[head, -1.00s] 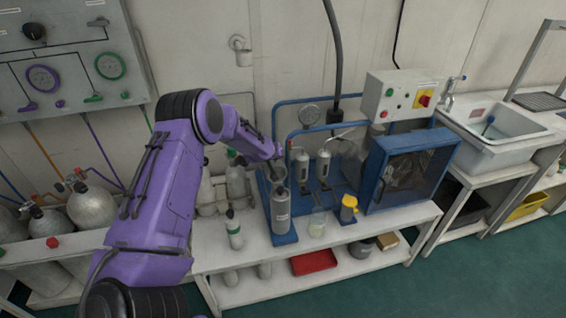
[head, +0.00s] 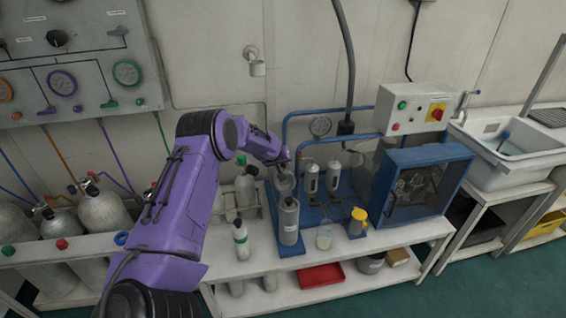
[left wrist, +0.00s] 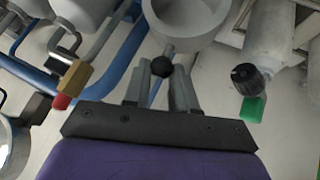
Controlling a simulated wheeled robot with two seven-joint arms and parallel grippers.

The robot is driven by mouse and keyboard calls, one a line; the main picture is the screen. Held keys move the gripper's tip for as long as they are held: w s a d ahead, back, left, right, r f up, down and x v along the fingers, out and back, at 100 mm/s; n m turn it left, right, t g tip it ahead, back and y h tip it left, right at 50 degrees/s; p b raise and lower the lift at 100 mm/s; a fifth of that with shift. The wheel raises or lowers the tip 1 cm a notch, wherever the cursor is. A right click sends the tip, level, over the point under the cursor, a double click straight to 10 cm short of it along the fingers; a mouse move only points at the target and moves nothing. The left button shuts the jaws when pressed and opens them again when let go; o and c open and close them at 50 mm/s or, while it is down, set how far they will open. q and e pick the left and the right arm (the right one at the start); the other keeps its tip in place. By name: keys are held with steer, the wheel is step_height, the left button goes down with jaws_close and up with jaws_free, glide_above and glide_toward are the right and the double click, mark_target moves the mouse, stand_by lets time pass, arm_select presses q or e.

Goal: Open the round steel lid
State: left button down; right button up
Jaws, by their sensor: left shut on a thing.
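A grey steel cylinder (head: 289,222) stands upright on the blue base at the left of the bench rig. A round grey steel part, seemingly the lid (head: 286,184), shows just above its top, tilted. My left gripper (head: 282,162) reaches it from behind and above. In the left wrist view, my left gripper (left wrist: 163,70) is shut on a black ball knob (left wrist: 161,66) beside the round hollow grey part (left wrist: 187,42). The hinge and the join to the cylinder are hard to make out. My right gripper is not in view.
Two small grey cylinders (head: 312,178) and blue pipes stand right of the gripper. A yellow-topped container (head: 358,222) and a clear beaker (head: 324,237) are at the front. A blue box (head: 425,185) stands farther right. A small green-capped bottle (head: 241,240) is at left.

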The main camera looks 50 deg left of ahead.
arm_select(q)
steer(key=c, duration=1.1)
jaws_free()
steer(key=shift+w+a+r, duration=0.1)
steer(key=shift+a+r, duration=0.1)
steer(key=shift+c, duration=0.2)
steer(key=shift+o, duration=1.1)
steer(key=shift+f, duration=0.2)
steer(key=shift+d+r, duration=0.15)
steer(key=shift+r, duration=0.15)
steer(key=v, duration=1)
steer(key=shift+s+b, duration=0.2)
steer(key=shift+b, duration=0.25)
steer(key=shift+f, duration=0.15)
